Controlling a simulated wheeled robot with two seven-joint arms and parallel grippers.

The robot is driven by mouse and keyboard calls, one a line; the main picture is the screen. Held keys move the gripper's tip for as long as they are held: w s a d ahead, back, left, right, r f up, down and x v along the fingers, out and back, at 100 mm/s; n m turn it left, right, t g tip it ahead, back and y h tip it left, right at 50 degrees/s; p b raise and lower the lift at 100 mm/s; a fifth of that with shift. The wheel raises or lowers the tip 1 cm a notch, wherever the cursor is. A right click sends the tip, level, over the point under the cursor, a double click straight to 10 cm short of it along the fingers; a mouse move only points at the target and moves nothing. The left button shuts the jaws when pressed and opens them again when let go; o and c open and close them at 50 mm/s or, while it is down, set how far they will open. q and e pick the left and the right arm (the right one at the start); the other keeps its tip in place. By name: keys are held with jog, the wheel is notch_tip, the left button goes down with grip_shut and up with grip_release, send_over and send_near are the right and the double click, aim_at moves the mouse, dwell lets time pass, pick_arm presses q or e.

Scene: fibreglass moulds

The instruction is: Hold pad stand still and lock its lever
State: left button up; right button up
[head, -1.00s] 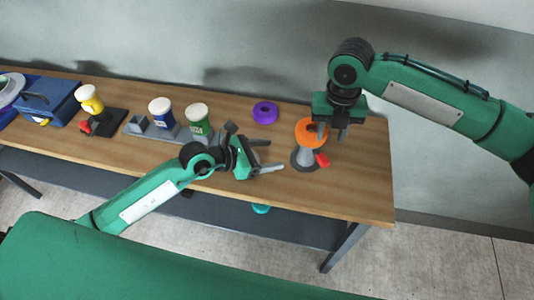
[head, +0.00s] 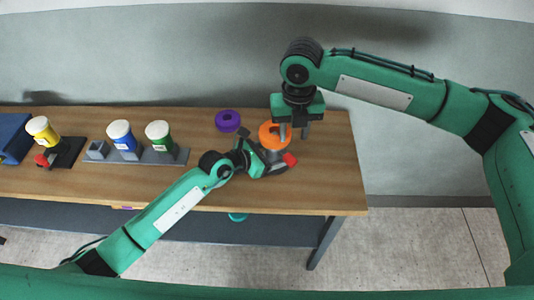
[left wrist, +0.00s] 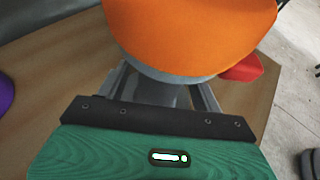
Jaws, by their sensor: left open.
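The pad stand has an orange pad (head: 268,137) on a grey stem and base, and stands upright near the table's right end. Its red lever (head: 289,160) sticks out at the lower right and also shows in the left wrist view (left wrist: 243,69). My left gripper (head: 266,163) is at the stand, below the pad. In the left wrist view its open fingers lie on either side of the grey stem (left wrist: 158,90); contact cannot be told. My right gripper (head: 294,135) points down with fingers apart, at the pad's right side above the lever.
A purple ring (head: 228,121) lies left of the stand. The table's right end is clear.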

pick_arm(q)
jog(key=c, duration=1.3)
jog(key=shift+c, duration=0.3)
pick_arm(e)
jog(key=shift+w, duration=0.2)
jog(key=c, duration=0.6)
jog(key=w+m, duration=0.1)
jog(key=w, duration=0.2)
jog(key=w+m+g+y, duration=0.1)
jog(key=w+m, duration=0.1)
jog(key=w+f+m, duration=0.1)
jog(key=w+m, duration=0.1)
jog(key=w, duration=0.1)
jog(key=shift+w+a+g+y, duration=0.2)
jog(key=shift+w+g+y, duration=0.1)
jog(key=shift+w+y, duration=0.1)
grip_shut()
jog(key=w+d+f+m+g+y, duration=0.2)
jog(key=w+f+m, duration=0.3)
jog(key=w+m, duration=0.15)
jog(key=shift+y, duration=0.3)
jog(key=shift+s+x, duration=0.15)
jog(key=shift+x, duration=1.6)
jog(key=shift+s+x, duration=0.15)
jog(key=shift+x, duration=1.6)
jog(key=shift+d, duration=0.15)
